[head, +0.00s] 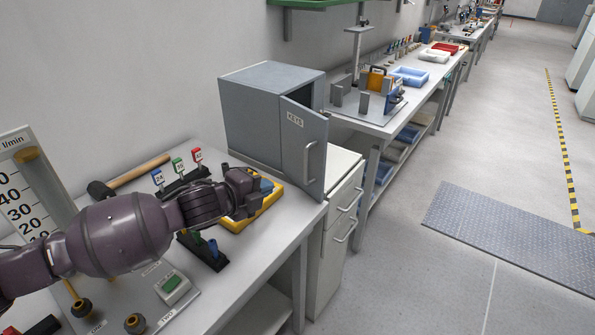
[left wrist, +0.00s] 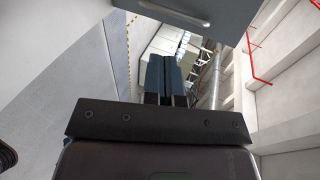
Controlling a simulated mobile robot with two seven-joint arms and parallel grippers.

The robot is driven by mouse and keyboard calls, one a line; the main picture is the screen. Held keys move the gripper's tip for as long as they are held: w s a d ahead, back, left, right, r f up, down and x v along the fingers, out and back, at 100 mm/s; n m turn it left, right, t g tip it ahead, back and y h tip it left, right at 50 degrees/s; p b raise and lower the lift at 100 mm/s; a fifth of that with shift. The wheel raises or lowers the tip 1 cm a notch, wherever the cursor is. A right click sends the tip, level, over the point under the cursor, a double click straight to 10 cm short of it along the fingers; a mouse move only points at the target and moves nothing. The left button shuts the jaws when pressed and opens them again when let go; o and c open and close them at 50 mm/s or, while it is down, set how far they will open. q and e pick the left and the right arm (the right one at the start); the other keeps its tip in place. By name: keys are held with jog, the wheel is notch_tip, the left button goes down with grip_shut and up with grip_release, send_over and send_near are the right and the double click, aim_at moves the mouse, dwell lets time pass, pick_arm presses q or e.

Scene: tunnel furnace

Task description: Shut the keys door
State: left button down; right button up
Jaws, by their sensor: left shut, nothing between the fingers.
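The keys door (head: 303,150) is a grey panel labelled KEYS with a bar handle (head: 310,163). It stands partly open on the grey cabinet (head: 262,110), swung out over the front of the bench. My left gripper (head: 266,187) is to the left of the door, low over the bench, with its fingers pointing toward the door. It is shut and empty. In the left wrist view, the shut fingers (left wrist: 166,72) show in the middle, and a grey panel with a handle (left wrist: 178,13), likely the door, crosses the top. I cannot tell whether they touch. My right gripper is not in view.
A yellow-edged tray (head: 250,217) lies under my left gripper. A drawer unit (head: 336,220) stands beside the bench. The floor to the right is open.

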aim_at(305, 169)
pick_arm(q)
jog(key=r+b+x, duration=0.1)
jog(key=x, duration=1.1)
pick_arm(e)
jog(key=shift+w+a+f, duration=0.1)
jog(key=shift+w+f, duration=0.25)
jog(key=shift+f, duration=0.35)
pick_arm(q)
jog(key=shift+w+d+r, duration=0.15)
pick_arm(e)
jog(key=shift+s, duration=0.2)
pick_arm(q)
jog(key=shift+d, duration=0.15)
